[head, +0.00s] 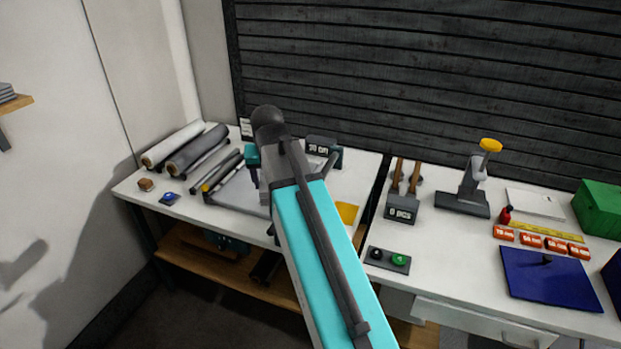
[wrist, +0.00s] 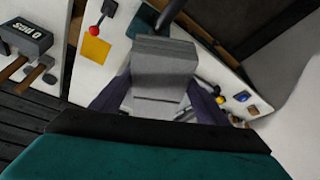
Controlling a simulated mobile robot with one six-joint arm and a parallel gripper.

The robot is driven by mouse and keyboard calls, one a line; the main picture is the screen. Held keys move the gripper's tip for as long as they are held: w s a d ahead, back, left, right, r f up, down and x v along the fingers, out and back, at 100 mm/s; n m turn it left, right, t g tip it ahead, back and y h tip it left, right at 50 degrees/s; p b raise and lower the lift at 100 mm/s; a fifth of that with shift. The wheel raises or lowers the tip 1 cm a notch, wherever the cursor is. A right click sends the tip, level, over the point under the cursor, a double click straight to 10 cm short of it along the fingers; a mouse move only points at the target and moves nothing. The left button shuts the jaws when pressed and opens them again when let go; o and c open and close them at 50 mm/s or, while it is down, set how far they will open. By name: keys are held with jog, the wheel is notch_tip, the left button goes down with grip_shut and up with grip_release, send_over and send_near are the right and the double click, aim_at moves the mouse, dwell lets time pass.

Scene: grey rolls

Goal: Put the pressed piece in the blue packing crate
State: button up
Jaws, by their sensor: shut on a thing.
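In the wrist view my gripper (wrist: 160,92) has its two dark fingers on either side of a grey block-like piece (wrist: 164,62). It is shut on this piece, and I cannot tell for sure that it is the pressed one. In the head view my arm hides the fingers and the piece, over the left table. A dark blue flat-topped thing (head: 548,278) lies on the right table. Another dark blue thing (head: 616,278) is cut off by the right edge. I cannot tell which, if either, is the blue packing crate.
Grey and white rolls (head: 190,148) lie at the left table's back left. A "30 cm" sign (head: 320,148) stands behind my arm. The right table holds a "0 pcs" counter (head: 402,213), a grey stand with a yellow top (head: 470,195), orange labels (head: 530,242) and a green box (head: 600,208).

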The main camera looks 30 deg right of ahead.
jog(key=a+f+n+y+b, duration=0.1)
jog(key=a+f+n+b, duration=0.3)
jog(key=a, duration=0.9)
notch_tip(320, 180, down, 3)
jog(key=b, duration=0.4)
jog(key=shift+w+n+t+y, duration=0.3)
jog(key=shift+w+n+y, duration=0.05)
jog(key=shift+n+y, duration=0.05)
